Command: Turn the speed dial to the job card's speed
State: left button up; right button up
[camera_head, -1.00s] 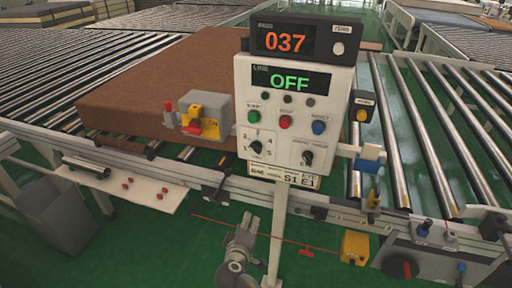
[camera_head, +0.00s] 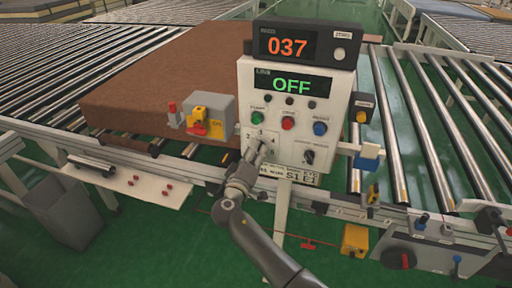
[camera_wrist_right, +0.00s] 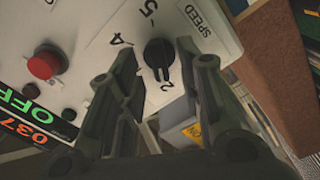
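The speed dial (camera_wrist_right: 160,55) is a black knob on the white panel. The right wrist view shows it beside the word SPEED and the printed 5, 4 and 2; its pale mark appears to point toward the 2. My right gripper (camera_wrist_right: 156,58) is open, with a finger on either side of the knob; I cannot tell whether either touches it. In the head view, my right gripper (camera_head: 264,143) covers most of the dial. My left gripper is not in view.
The control panel (camera_head: 343,92) shows 037 and OFF. It has green, red (camera_head: 288,123) and blue buttons and another black dial (camera_head: 308,157). A brown mattress (camera_head: 150,85) lies on rollers behind it. A grey box with a red-yellow switch (camera_head: 208,128) stands left.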

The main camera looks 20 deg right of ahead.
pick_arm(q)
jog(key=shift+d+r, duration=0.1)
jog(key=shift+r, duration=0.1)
pick_arm(e)
jog(key=shift+x, duration=0.75)
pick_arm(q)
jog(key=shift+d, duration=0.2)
pick_arm(e)
grip_shut()
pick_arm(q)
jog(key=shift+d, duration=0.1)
